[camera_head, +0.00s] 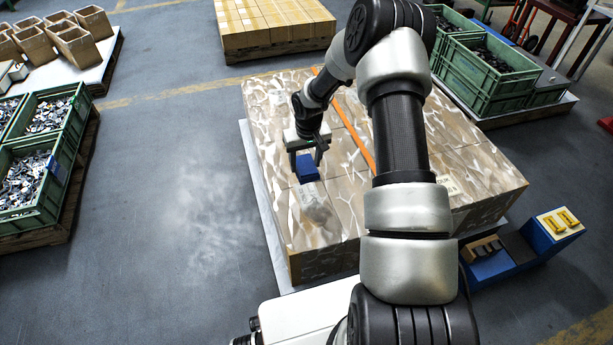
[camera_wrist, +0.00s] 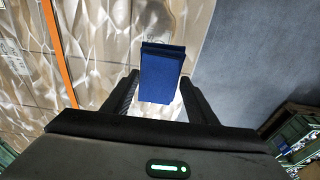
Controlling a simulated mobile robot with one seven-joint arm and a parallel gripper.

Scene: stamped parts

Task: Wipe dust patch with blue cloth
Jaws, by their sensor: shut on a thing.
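The blue cloth (camera_head: 307,172) is a small folded block, and it also shows in the wrist view (camera_wrist: 160,75). My gripper (camera_head: 305,163) is shut on it, with one finger on each side in the wrist view (camera_wrist: 159,80). The cloth is at or just above the top of a large tan box (camera_head: 275,125) with a whitish, marbled pattern; I cannot tell whether it touches. A pale, hazy patch (camera_head: 316,207) lies on the box top just in front of the cloth and looks like dust. A bright area shows below the cloth in the wrist view.
An orange strap (camera_head: 352,130) runs across the box top. Another whitish haze (camera_head: 195,220) lies on the grey floor to the left. Green crates of metal parts stand left (camera_head: 30,185) and upper right (camera_head: 485,75). A blue and white unit (camera_head: 550,230) stands at right.

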